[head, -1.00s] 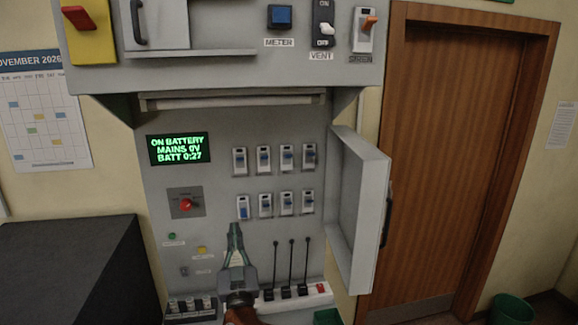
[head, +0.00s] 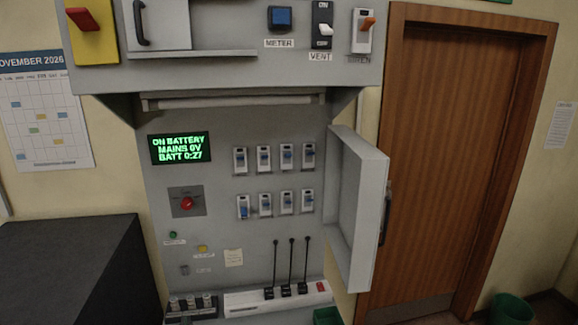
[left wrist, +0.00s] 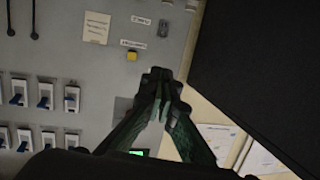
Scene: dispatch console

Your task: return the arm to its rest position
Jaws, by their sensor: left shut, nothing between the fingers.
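My left gripper (left wrist: 158,80) shows in the left wrist view, its dark green fingers shut together with nothing between them. It is in front of the console panel, apart from it as far as I can tell. That view shows the panel upside down, with a yellow button (left wrist: 131,56) close beside the fingertips. In the head view neither gripper shows. The grey console (head: 225,175) stands in full view there, with its green-lit screen (head: 179,148) reading ON BATTERY, MAINS 0V, BATT 0:27. My right gripper is in neither view.
A grey cabinet door (head: 357,205) stands open at the panel's right. Two rows of breaker switches (head: 264,159) sit on the panel. A black box (head: 70,265) stands at the left. A power strip (head: 250,300) with several plugs lies at the bottom. An overhead housing (head: 210,73) juts out above.

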